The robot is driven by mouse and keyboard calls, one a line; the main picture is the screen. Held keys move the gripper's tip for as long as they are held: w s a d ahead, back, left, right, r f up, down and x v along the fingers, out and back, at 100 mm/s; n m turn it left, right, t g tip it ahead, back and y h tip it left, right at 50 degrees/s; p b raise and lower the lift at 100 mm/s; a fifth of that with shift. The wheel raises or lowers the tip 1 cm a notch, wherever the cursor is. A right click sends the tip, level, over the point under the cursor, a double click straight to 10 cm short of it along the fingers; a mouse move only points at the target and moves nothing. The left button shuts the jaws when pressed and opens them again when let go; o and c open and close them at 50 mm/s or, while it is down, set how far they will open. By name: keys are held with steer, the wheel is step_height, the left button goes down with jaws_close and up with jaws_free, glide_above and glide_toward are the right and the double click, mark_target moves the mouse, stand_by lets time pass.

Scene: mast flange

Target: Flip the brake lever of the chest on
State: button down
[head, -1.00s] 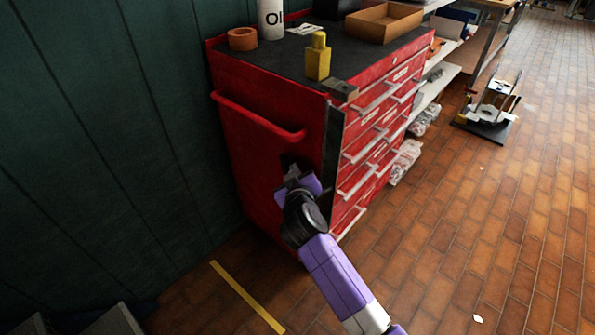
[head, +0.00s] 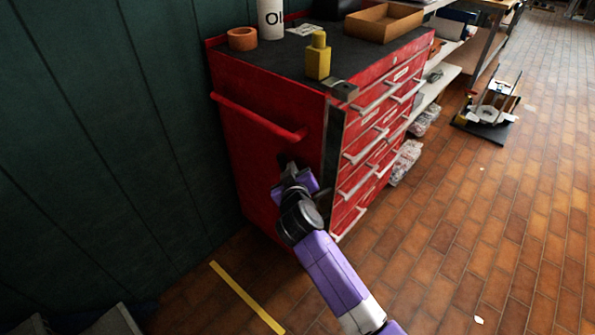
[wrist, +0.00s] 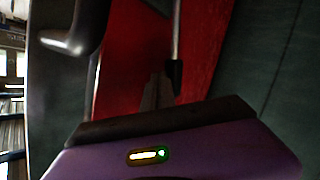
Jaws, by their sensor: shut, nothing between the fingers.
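The red chest (head: 262,150) stands against the dark green wall. In the wrist view its red side panel (wrist: 130,50) carries a thin grey metal lever (wrist: 177,30) with a black tip. My gripper (wrist: 157,92) is shut and empty, its fingertips just left of the lever's black tip in that view. I cannot tell whether they touch. In the head view my gripper (head: 291,168) is at the chest's side, below the red push handle (head: 258,118). The wrist and fingers mostly hide the lever there.
A yellow bottle (head: 318,58), an orange tape roll (head: 242,39) and an open cardboard box (head: 383,22) stand on the chest top. Drawer handles stick out along its front. A yellow stripe (head: 245,297) marks the floor. The tiled floor at right is mostly clear.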

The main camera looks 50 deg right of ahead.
steer(key=w+b, duration=0.3)
steer(key=w, duration=0.3)
steer(key=shift+w, duration=0.4)
stand_by(5.3)
steer(key=shift+s, duration=0.1)
steer(key=s+p, duration=0.4)
steer(key=s, duration=0.8)
steer(key=shift+s, duration=0.15)
stand_by(1.3)
